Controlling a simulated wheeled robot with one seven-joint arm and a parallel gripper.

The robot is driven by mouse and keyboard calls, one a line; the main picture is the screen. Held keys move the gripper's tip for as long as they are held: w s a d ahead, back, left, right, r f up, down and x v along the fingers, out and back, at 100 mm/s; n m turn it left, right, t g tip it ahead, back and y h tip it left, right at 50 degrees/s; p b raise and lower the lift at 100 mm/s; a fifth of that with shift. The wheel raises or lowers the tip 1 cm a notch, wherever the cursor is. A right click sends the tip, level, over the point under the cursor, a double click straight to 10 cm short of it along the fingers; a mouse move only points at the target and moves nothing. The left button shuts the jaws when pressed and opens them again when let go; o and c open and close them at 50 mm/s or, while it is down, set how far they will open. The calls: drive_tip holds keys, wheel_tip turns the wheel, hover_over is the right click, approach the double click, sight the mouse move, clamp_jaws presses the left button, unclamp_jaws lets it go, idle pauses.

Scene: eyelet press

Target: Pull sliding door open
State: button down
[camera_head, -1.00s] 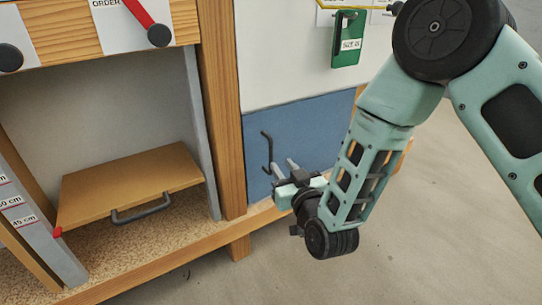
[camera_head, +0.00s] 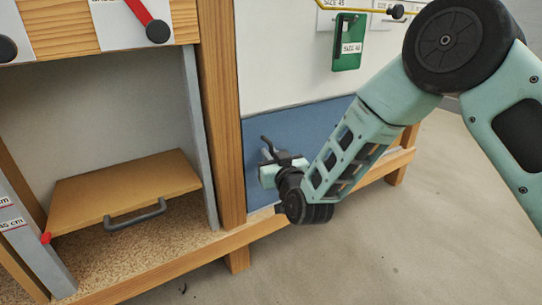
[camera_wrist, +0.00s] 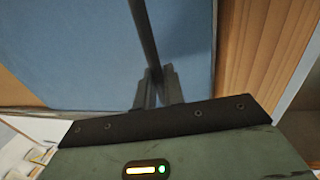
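The sliding door is a blue panel (camera_head: 318,117) low in the right cabinet section, beside a wooden post. It also fills much of the wrist view (camera_wrist: 80,55). Its dark bar handle (camera_head: 267,142) stands near the door's left edge. In the wrist view the handle (camera_wrist: 143,32) runs down between my fingers. My gripper (camera_head: 268,158) is at the handle, and its fingers (camera_wrist: 157,85) sit close on both sides of the bar, apparently shut on it. The lower part of the handle is hidden by the gripper.
A wooden post (camera_head: 222,110) stands just left of the door. Left of it is an open compartment with a tilted wooden board (camera_head: 125,187) and grey handle. A green tag (camera_head: 347,42) hangs above the door. The floor at right is clear.

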drive_tip(key=shift+d, duration=0.1)
drive_tip(key=w+d+p, duration=0.2)
drive_tip(key=w+d, duration=0.7)
drive_tip(key=d, duration=0.5)
drive_tip(key=w+d+p, duration=0.1)
drive_tip(key=w+d, duration=0.9)
drive_tip(key=d, duration=0.5)
drive_tip(key=shift+w+p, duration=0.3)
drive_tip(key=shift+p, duration=0.1)
drive_tip(key=shift+f, duration=0.1)
drive_tip(key=c, duration=1.6)
unclamp_jaws()
drive_tip(key=shift+a, duration=0.1)
drive_tip(key=p+v, duration=0.7)
drive_tip(key=v, duration=1)
drive_tip(key=shift+s, duration=0.25)
